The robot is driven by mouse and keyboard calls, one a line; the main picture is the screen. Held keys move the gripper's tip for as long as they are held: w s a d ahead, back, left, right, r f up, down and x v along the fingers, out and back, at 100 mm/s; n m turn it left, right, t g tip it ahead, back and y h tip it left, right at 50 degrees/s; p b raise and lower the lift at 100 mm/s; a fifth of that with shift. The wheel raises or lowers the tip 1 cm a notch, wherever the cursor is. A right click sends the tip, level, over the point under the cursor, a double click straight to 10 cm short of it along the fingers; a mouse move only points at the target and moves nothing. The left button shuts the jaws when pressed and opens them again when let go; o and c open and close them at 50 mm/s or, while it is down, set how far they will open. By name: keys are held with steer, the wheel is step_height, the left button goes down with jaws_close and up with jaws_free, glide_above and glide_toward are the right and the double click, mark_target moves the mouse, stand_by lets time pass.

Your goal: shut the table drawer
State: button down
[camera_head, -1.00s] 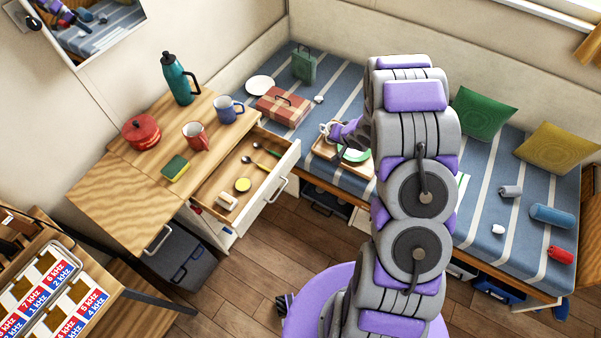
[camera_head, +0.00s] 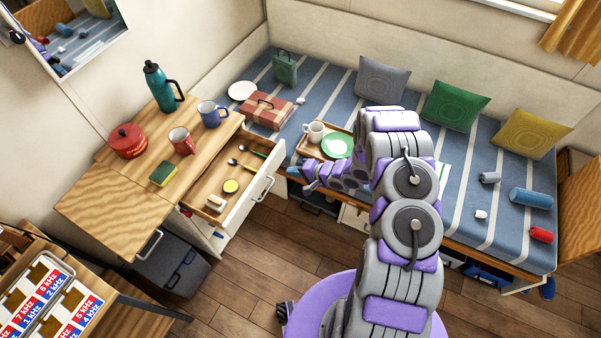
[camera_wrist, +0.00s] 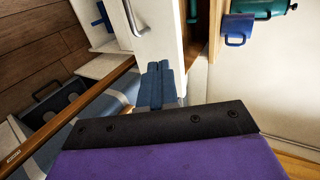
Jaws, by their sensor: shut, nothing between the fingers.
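The table drawer (camera_head: 270,178) is pulled out from the wooden table. It has a white front with a metal handle. Inside lie a spoon, a green-handled utensil, a yellow round item and a small pale item. In the wrist view, the white drawer front (camera_wrist: 153,45) and its handle show just beyond my fingers. My gripper (camera_head: 294,170) is shut and empty, just right of the drawer front's far end. In the wrist view, its blue-grey fingertips (camera_wrist: 160,66) overlap the white front; I cannot tell whether they touch it.
The wooden table (camera_head: 118,204) bears a teal bottle (camera_head: 160,86), a red pot (camera_head: 127,141), a red mug (camera_head: 181,141), a blue mug (camera_head: 211,114) and a sponge (camera_head: 163,174). A tray (camera_head: 312,151) with a cup and green plate lies on the bed. Floor (camera_head: 262,250) before the drawer is clear.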

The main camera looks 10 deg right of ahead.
mark_target(268, 167)
steer(key=x, duration=0.2)
steer(key=b+x, duration=0.1)
steer(key=x, duration=0.1)
steer(key=r+x, duration=0.1)
steer(key=x, duration=0.2)
steer(key=shift+w+a+b, duration=0.2)
steer(key=shift+a+b, duration=0.1)
steer(key=shift+w+a, duration=0.45)
steer(key=shift+a, duration=0.05)
